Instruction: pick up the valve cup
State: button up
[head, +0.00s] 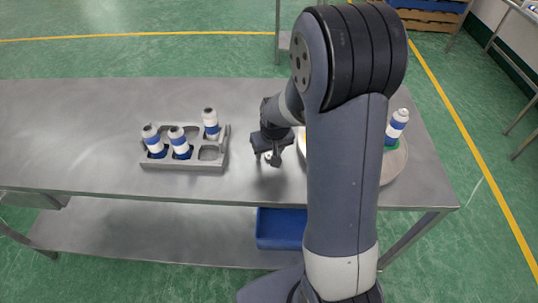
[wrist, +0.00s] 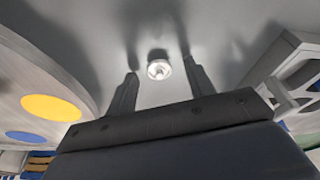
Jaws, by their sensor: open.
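The valve cup (wrist: 159,70) is a small, shiny, round metal piece standing on the steel table. In the wrist view it sits beyond and between the two fingertips, not touching them. In the head view the valve cup (head: 268,156) shows as a small pale spot under my gripper (head: 268,160), partly hidden by the fingers. My gripper (wrist: 160,80) is open and empty, pointing down close above the table, with one finger on each side of the cup.
A grey rack (head: 183,165) with several blue-and-white cans stands to the left. A round plate (head: 396,165), partly hidden by my arm, bears another can (head: 397,125) at right. A blue bin (head: 280,228) sits below the tabletop. The table (head: 80,130) is clear at left.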

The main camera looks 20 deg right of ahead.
jog(key=shift+c, duration=0.2)
jog(key=c, duration=1)
